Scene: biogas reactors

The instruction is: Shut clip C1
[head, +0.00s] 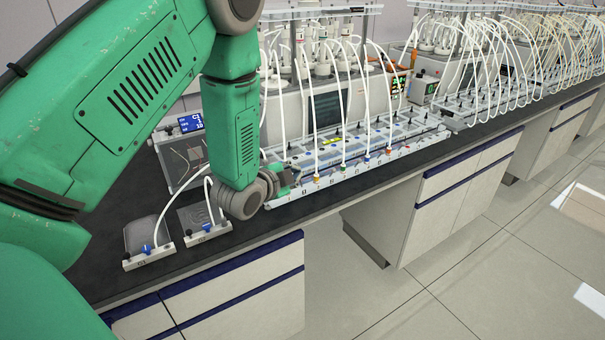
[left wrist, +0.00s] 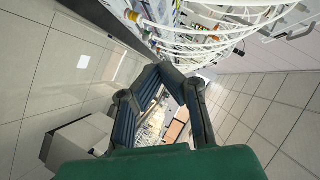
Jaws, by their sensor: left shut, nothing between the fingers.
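Two flat grey bags lie on the dark bench at lower left in the head view, each with a white strip along its front. The left strip (head: 150,258), whose small label seems to read C1, carries a blue clip (head: 147,249) and a black knob. The right strip (head: 208,234) carries another blue clip (head: 207,227), close to my left wrist. Whether either clip is open or shut is too small to tell. My left gripper (head: 290,178) is shut and empty, right of both bags, by the near end of the long tube rack. Its fingers also show in the left wrist view (left wrist: 178,72). My right gripper is out of view.
The long rack (head: 330,180) with coloured fittings and white tubes runs along the bench. Reactors (head: 330,105) stand behind it. A box with a blue display (head: 190,123) stands behind the bags. White tubes rise from both strips. Open floor (head: 400,290) lies in front.

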